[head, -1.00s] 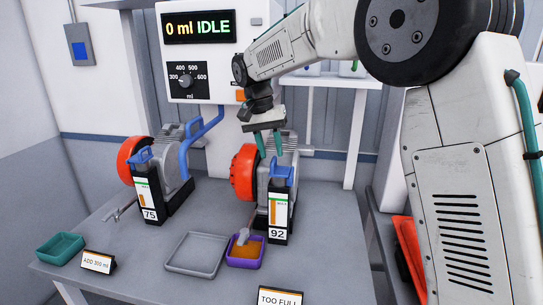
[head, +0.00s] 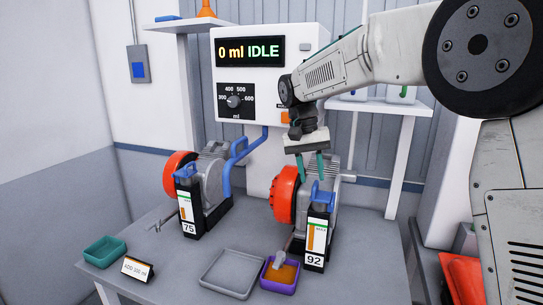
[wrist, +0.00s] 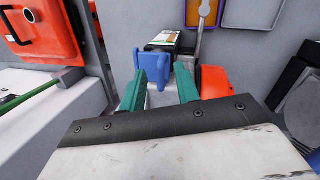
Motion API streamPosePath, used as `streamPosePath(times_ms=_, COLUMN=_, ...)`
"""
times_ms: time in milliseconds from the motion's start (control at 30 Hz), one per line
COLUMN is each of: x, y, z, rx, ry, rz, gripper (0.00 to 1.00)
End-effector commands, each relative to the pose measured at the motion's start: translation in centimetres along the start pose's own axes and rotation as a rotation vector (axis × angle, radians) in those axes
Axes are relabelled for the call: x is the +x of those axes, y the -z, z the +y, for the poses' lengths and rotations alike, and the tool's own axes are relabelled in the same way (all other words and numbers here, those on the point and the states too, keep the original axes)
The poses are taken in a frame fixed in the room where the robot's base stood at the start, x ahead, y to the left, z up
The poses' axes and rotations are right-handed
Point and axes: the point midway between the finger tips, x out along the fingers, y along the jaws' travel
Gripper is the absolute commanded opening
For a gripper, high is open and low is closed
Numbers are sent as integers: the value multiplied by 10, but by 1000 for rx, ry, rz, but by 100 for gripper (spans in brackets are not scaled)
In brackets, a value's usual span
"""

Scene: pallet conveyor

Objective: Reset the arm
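My gripper (head: 311,166) has green fingers and hangs over the right-hand pump unit (head: 318,205), close above its blue handle (head: 322,193). In the wrist view the two fingers (wrist: 160,90) stand apart with nothing between them. The blue handle (wrist: 152,68) shows just beyond the left finger; I cannot tell whether they touch. My arm reaches in from the upper right, bent down at the wrist.
The table holds a left pump unit (head: 205,185), a teal tray (head: 105,251), a grey tray (head: 231,273) and a purple tray (head: 280,277) with orange contents. A dispenser panel (head: 264,75) reads 0 ml IDLE. A shelf (head: 385,106) stands behind at the right.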

Motion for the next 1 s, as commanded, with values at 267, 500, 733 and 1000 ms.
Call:
streamPosePath(times_ms=267, x=20, y=-90, z=59, rx=-163, ry=55, rz=-7, gripper=32)
streamPosePath(times_ms=500, x=44, y=-182, z=113, rx=-243, ry=112, rz=25, gripper=32)
streamPosePath(times_ms=733, x=78, y=-263, z=150, rx=-265, ry=156, rz=79, gripper=32)
streamPosePath(times_ms=1000, x=111, y=-330, z=175, rx=-208, ry=188, rz=156, gripper=32)
